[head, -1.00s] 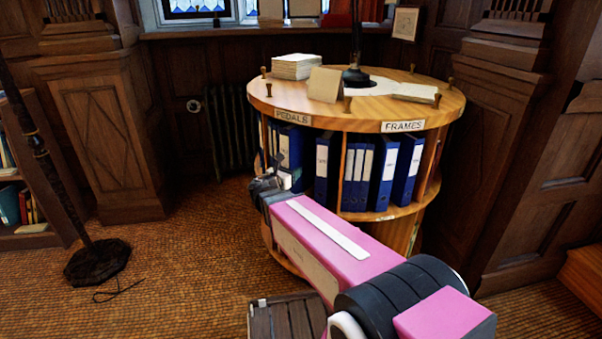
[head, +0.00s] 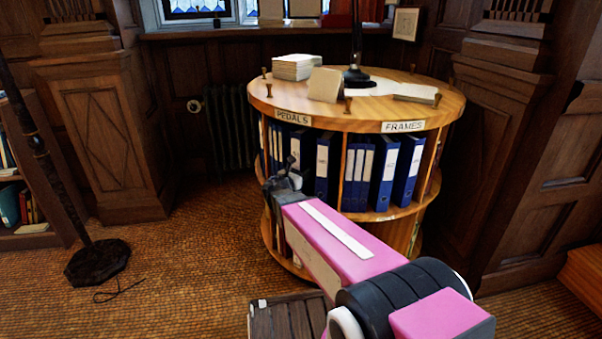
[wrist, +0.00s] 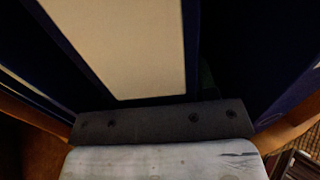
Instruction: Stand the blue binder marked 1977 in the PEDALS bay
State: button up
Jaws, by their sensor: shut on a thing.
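My gripper (head: 288,172) is shut on a blue binder (head: 296,146) at the PEDALS bay, on the left of the round wooden stand. The binder is upright, between blue binders on its left and another on its right. Its number is too small to read. In the wrist view its pale spine label (wrist: 125,45) fills the upper middle, close beyond my gripper's dark bar; the fingertips are hidden there. The PEDALS sign (head: 293,117) is on the rim above. My gripper hides the binder's lower part, so I cannot tell whether it touches the shelf.
Narrow blue binders (head: 275,143) stand left in the PEDALS bay, and a labelled one (head: 322,165) stands right. The FRAMES bay, under its sign (head: 403,126), holds several blue binders (head: 410,165). Papers (head: 293,67) and a lamp (head: 356,77) are on the top. A floor stand (head: 97,262) is left.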

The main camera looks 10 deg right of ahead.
jog(key=o, duration=1)
jog(key=shift+f, duration=0.1)
jog(key=shift+o, duration=0.2)
